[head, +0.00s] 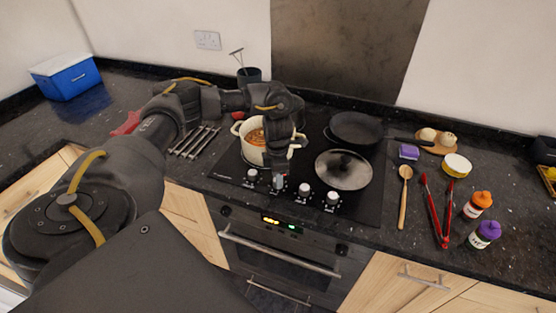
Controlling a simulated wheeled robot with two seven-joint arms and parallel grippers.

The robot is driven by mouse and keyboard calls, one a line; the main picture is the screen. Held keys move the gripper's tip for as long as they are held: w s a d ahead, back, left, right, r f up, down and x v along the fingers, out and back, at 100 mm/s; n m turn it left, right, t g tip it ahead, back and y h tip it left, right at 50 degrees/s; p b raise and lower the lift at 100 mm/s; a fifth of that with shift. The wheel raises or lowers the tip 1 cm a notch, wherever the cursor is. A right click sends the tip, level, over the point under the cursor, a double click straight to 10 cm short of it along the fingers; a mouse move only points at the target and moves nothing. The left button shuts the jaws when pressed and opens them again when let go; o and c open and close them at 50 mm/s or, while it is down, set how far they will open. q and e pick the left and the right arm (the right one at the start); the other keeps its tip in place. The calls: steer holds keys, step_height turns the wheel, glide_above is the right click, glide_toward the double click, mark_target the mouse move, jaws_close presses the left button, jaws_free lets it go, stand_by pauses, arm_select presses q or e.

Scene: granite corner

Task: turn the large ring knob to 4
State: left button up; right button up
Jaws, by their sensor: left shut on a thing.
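A row of several white knobs runs along the front edge of the black hob. The leftmost knob (252,175) and the two to the right, one knob (305,191) and another knob (332,198), stand clear. My left gripper (278,180) reaches down over the second knob from the left (278,187) and is shut on it. The gripper hides most of that knob, and its mark and the numbers are too small to read. My right gripper is not in view.
A cream pot (246,143) with food in it stands just behind my left gripper. A lidded pan (343,170) and a dark frying pan (356,128) sit on the hob. A wooden spoon (404,197) and red tongs (437,213) lie to the right. An oven handle (277,252) sticks out below.

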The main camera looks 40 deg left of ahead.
arm_select(q)
steer(key=shift+w, duration=0.1)
steer(key=o, duration=1)
steer(key=shift+c, duration=0.2)
step_height(320, 180, up, 11)
steer(key=shift+a, duration=0.2)
steer(key=shift+w+f, duration=0.15)
